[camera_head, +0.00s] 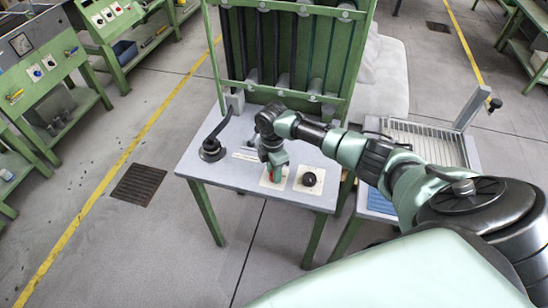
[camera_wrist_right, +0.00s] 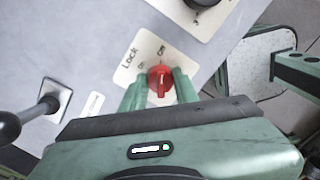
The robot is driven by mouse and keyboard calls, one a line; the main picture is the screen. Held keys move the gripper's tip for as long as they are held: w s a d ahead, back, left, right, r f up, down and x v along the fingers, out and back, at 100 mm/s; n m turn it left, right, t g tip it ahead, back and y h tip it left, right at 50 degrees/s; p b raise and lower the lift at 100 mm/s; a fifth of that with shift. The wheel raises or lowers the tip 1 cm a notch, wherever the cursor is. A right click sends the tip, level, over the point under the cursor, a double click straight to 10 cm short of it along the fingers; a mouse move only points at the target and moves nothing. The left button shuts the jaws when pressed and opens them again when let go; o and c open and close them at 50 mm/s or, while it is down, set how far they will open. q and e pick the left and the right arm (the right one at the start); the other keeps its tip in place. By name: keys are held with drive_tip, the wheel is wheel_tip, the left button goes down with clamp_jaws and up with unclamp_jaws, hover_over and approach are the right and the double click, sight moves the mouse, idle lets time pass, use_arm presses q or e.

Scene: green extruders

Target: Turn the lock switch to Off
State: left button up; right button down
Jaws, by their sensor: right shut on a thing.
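The red lock switch (camera_wrist_right: 160,81) sits on a cream plate (camera_wrist_right: 140,52) printed "Lock", "On" and "Off" in the right wrist view. My right gripper (camera_wrist_right: 160,86) has its green fingers on either side of the switch, shut on it. The switch's ridge looks roughly upright in this view, close to the "Off" side; its exact setting is hard to tell. In the head view my right gripper (camera_head: 274,175) reaches down onto the plate at the front of the grey console table (camera_head: 235,168) and mostly hides the switch. My left gripper is not in view.
A black knob (camera_head: 309,179) on its own plate sits just right of the lock switch. A black lever (camera_head: 211,149) stands at the table's left. A green frame (camera_head: 290,50) rises behind. A wire tray (camera_head: 430,142) is at right. Open floor lies left.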

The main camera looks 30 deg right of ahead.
drive_tip(key=shift+m, duration=0.3)
drive_tip(key=c, duration=1.1)
unclamp_jaws()
drive_tip(key=shift+o, duration=0.2)
drive_tip(key=r, duration=0.4)
drive_tip(key=r+b, duration=0.1)
drive_tip(key=r, duration=0.3)
drive_tip(key=shift+w+d, duration=0.1)
drive_tip(key=shift+w, duration=0.1)
